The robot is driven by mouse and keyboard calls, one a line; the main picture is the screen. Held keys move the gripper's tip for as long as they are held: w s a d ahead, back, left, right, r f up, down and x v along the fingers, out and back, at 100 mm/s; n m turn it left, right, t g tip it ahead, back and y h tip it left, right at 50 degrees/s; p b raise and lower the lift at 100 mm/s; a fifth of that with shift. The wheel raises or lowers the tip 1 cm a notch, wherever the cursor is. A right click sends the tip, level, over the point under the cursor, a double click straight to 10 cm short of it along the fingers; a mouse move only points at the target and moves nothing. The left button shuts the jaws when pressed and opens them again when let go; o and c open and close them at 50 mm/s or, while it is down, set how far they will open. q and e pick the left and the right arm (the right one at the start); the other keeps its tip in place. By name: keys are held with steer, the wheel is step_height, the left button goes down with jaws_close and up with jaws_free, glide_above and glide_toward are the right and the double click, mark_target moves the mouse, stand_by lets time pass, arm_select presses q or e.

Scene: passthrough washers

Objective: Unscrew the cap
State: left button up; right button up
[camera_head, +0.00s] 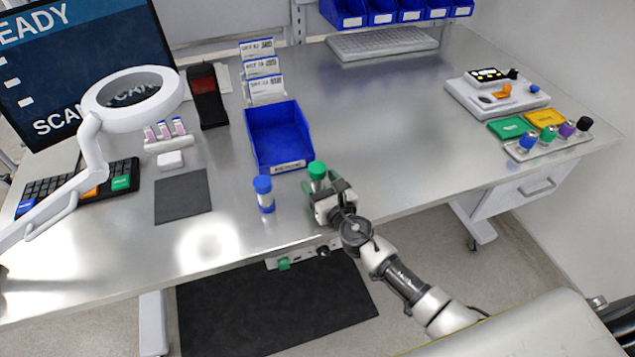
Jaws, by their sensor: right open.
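A small container with a green cap (317,169) stands near the front of the metal table, beside the front right corner of the blue bin. My right gripper (328,194) is open and right at this container, just below and to the right of the cap. The gripper hides the container's lower part, and I cannot tell whether the fingers touch it. A second container, clear with a blue cap (263,185), stands upright to the left of the gripper. My left gripper is not in view.
An empty blue bin (300,166) lies behind the containers. A magnifier lamp (178,97), a dark mat (183,197) and a keyboard (122,172) are at left. A rack with several coloured caps (550,148) stands at right. The table's middle right is clear.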

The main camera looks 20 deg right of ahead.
mark_target(317, 167)
steer(key=shift+w+a, duration=0.2)
steer(key=shift+w, duration=0.7)
steer(key=shift+s, duration=0.1)
steer(key=shift+c, duration=0.5)
steer(key=c, duration=1)
steer(key=shift+c, duration=0.2)
steer(key=shift+r+p, duration=0.4)
steer(key=shift+r, duration=0.1)
step_height(317, 167, up, 4)
steer(key=p, duration=0.3)
steer(key=shift+f, duration=0.25)
steer(key=s+d+r+p, duration=0.2)
steer(key=s+d+r, duration=0.4)
steer(key=d, duration=0.4)
steer(key=shift+r, duration=0.3)
